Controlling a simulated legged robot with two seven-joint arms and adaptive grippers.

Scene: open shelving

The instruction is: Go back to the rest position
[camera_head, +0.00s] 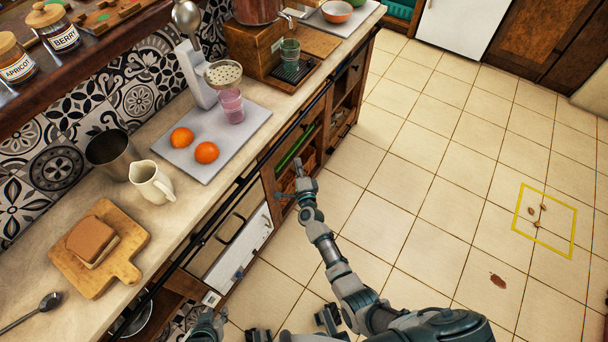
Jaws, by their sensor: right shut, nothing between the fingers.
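My right arm reaches up from the bottom right. Its gripper (299,170) is shut and empty, in front of the cabinet face below the counter edge, over the floor side. I cannot tell whether it touches the cabinet. My left gripper (217,318) shows only partly at the bottom edge, low beside the counter front. Its fingers are too small and cut off to tell whether they are open or shut.
The counter (110,185) runs diagonally at left.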

